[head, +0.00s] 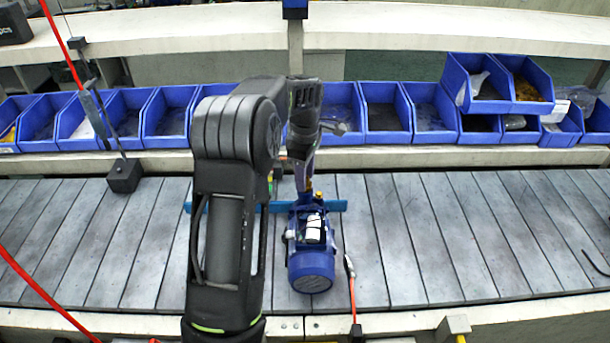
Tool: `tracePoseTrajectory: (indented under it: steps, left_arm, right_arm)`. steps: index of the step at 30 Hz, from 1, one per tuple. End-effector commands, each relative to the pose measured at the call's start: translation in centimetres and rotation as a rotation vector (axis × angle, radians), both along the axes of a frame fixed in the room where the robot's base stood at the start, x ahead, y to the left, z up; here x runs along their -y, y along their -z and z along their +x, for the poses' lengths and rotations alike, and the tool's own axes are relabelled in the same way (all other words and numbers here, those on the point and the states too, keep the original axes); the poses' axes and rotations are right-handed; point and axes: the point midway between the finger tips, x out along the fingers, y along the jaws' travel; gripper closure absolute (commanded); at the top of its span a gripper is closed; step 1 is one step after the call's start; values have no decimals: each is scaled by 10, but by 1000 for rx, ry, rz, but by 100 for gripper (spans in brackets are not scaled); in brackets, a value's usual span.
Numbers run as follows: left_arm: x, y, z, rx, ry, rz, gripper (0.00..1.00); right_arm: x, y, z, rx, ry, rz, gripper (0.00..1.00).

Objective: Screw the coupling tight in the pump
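The blue pump (311,262) stands on the grey slatted bench, with its round motor end toward me and white labels on its top. A small brass-yellow part (319,194) shows at the pump's far end; I cannot tell whether it is the coupling. My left gripper (304,183) points down at the far end of the pump, just beside the brass part. Its fingers are small and partly merge with the pump, so I cannot see whether they touch or hold anything. My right gripper is out of view.
A blue bar (335,206) lies crosswise behind the pump. A row of blue bins (385,122) stands along the back shelf, with two more stacked at right. A red-cabled tool (350,268) is right of the pump; a black block (124,176) hangs at left.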

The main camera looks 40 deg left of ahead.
Motion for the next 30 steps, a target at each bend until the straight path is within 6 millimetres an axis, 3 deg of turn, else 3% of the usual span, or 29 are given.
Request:
tracePoseTrajectory:
  steps: [3, 13, 21, 30]
  left_arm:
    - [0, 0, 0, 0, -102, 1, 62]
    - [0, 0, 0, 0, -143, 0, 62]
    - [1, 0, 0, 0, -406, 0, 62]
    - [0, 0, 0, 0, -430, 0, 62]
  right_arm:
    - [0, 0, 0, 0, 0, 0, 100]
    - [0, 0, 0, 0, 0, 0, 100]
    - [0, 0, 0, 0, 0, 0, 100]
    - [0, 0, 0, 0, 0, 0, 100]
